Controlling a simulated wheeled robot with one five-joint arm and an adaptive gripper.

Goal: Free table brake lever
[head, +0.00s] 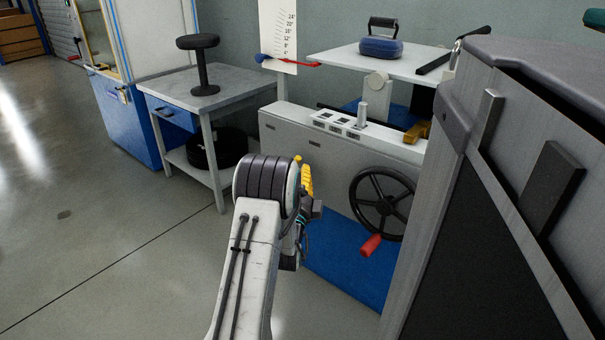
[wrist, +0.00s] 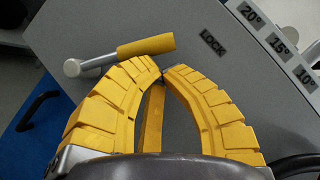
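The brake lever (wrist: 145,47), a yellow grip on a silver arm with a round pivot end, shows in the wrist view on the grey panel. It lies nearly level, its grip end pointing right, left of the word LOCK. In the head view my gripper (head: 307,182) is partly hidden by my wrist, beside the grey machine's front. The lever cannot be made out there.
The grey machine panel (head: 340,160) stands beyond my arm, with a black handwheel (head: 383,204) with a red handle to the right. In the wrist view, angle labels (wrist: 278,42) are at the upper right. A side table (head: 225,88) with a black stand is at left. Floor at left is clear.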

